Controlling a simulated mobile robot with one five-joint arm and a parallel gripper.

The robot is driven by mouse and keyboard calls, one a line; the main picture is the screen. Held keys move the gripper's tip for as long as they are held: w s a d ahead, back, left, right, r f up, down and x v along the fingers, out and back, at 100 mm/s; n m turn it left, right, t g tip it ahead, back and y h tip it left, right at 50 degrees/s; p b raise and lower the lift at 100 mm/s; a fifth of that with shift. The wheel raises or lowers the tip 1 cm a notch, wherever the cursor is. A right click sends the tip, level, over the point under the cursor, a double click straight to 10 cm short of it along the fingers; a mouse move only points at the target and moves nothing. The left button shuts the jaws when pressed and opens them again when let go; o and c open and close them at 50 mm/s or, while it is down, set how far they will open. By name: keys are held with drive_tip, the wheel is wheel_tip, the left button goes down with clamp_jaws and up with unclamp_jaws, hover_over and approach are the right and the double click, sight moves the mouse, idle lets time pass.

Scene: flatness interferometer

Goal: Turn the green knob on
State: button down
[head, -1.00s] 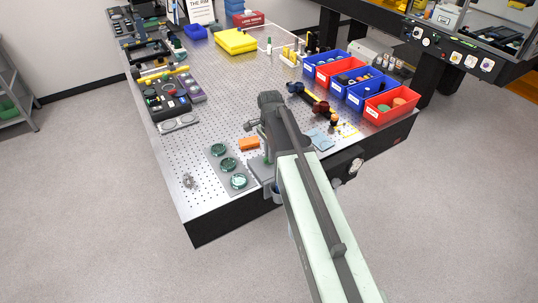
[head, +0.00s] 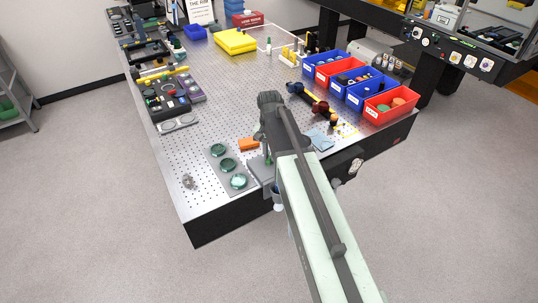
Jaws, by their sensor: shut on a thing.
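A small green part, which looks like the green knob (head: 268,160), shows just below my gripper at the table's near edge. It sits by a grey block (head: 258,171), and most of it is hidden by my gripper and arm. My gripper (head: 266,149) points down over it and appears shut on it. The fingertips are hard to make out, and I cannot read the knob's setting.
A blue cloth (head: 320,139) and red and blue bins (head: 390,106) lie right.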

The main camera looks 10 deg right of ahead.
sight(269, 157)
drive_tip(key=n, duration=0.4)
drive_tip(key=shift+n, duration=2.3)
drive_tip(key=c, duration=1.4)
unclamp_jaws()
wheel_tip(269, 157, up, 8)
drive_tip(key=p, duration=0.8)
drive_tip(key=shift+f, duration=0.1)
